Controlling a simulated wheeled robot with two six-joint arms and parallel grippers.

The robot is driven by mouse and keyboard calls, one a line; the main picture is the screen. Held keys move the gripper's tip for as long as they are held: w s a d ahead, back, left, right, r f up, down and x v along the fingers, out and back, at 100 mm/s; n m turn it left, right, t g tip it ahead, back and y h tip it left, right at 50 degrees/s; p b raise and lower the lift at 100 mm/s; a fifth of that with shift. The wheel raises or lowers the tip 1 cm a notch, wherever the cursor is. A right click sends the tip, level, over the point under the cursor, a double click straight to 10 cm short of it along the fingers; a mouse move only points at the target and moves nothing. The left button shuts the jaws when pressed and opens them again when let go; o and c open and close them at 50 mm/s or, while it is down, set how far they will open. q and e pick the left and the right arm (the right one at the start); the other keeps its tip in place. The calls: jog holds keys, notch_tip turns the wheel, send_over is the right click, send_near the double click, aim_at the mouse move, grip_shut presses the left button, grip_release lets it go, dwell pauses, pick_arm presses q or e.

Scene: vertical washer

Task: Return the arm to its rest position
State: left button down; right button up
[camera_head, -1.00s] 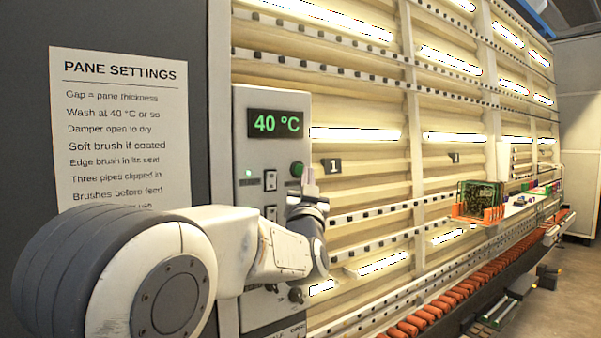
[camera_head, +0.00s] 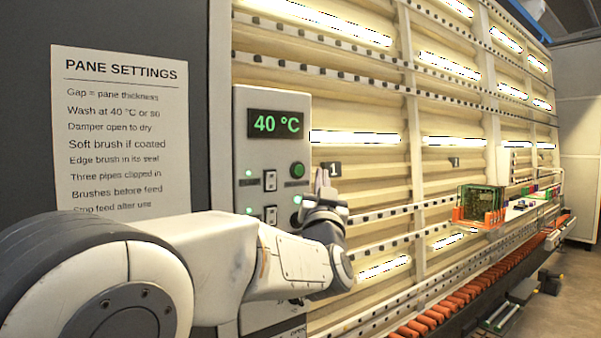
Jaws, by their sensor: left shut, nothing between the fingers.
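My left arm (camera_head: 215,255) comes in from the lower left and reaches across the lower part of the control panel (camera_head: 240,150). My left gripper (camera_head: 322,180) is shut and empty, with its fingertips pointing up. In the picture it stands just right of the panel edge, below the green button (camera_head: 297,170). I see no contact with the panel. The display (camera_head: 276,124) reads 40 °C. Two small green lamps glow beside the panel switches, and another green light shows near the gripper. My right gripper is not in view.
A pane settings sheet (camera_head: 120,130) hangs on the dark wall at the left. The washer's ribbed wall (camera_head: 365,180) runs away to the right above a row of orange rollers (camera_head: 450,303). An orange rack (camera_head: 493,216) holds a dark green item. Open floor lies at the far right.

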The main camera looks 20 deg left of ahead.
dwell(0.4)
pick_arm(q)
jog(key=s+d+f+m+g+h+b, duration=0.1)
jog(key=s+d+f+m+g+h, duration=0.3)
jog(key=d+f, duration=0.5)
jog(key=s+d+f+m+g+h, duration=0.25)
jog(key=d+f+g+h, duration=0.35)
jog(key=f, duration=0.6)
jog(key=s+d+f+g, duration=0.3)
jog(key=s+f+g, duration=0.3)
jog(key=s+f, duration=0.75)
jog(key=s+a+f+g+y, duration=0.1)
jog(key=s+a+f+g, duration=0.1)
jog(key=s, duration=0.3)
jog(key=s+a+f+g+y, duration=0.1)
jog(key=s+a+f+g, duration=0.1)
jog(key=s, duration=0.4)
jog(key=s+a+f+g+y+b, duration=0.1)
jog(key=s+a+f+g, duration=0.1)
jog(key=s, duration=0.4)
jog(key=shift+s+a+f+m+g, duration=0.25)
jog(key=shift+a+f+m+g, duration=0.3)
jog(key=shift+f, duration=0.25)
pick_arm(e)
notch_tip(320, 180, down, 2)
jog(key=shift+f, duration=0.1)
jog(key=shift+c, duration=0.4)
